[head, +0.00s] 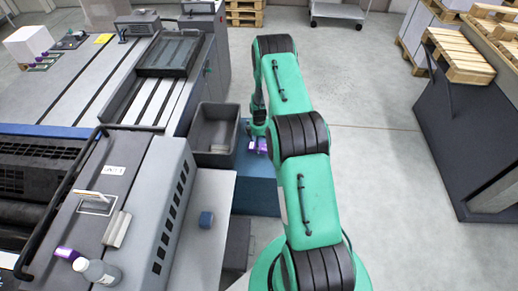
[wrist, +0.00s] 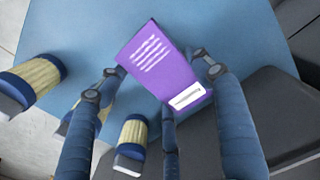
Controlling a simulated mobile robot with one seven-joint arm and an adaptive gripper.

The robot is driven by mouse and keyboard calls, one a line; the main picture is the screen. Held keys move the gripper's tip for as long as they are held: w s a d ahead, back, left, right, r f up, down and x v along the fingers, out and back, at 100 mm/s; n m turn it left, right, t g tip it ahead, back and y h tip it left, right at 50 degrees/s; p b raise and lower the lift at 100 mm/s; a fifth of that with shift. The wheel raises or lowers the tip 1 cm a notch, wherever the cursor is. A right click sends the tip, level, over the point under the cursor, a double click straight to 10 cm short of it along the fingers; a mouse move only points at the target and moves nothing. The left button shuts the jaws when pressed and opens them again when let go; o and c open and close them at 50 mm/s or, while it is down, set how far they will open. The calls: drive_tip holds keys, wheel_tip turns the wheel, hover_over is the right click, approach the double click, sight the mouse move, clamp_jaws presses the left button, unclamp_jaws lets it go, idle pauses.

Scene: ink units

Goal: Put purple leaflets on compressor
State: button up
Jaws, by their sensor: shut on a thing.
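The purple leaflets (wrist: 165,68) show in the wrist view as a stack with white lines of print and a white label. My gripper (wrist: 158,72) is shut on them, with its fingers at either side. Beneath them is a flat blue surface (wrist: 75,30). In the head view, my gripper (head: 258,134) is beyond my green arm, and a bit of the purple leaflets (head: 262,145) shows there. They are over or at a blue block (head: 257,192), which looks like the compressor. My arm partly hides it. I cannot tell whether the leaflets touch it.
A grey bin (head: 216,128) stands left of the blue block. Ribbed cream cylinders (wrist: 36,80) with dark ends are close to my gripper. A pallet stand (head: 465,125) is right; open floor lies between.

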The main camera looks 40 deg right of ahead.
drive_tip(key=shift+f, duration=1.75)
drive_tip(key=shift+f, duration=0.15)
drive_tip(key=o, duration=1.2)
drive_tip(key=shift+o, duration=0.2)
drive_tip(key=shift+r, duration=0.2)
drive_tip(key=shift+r, duration=5.95)
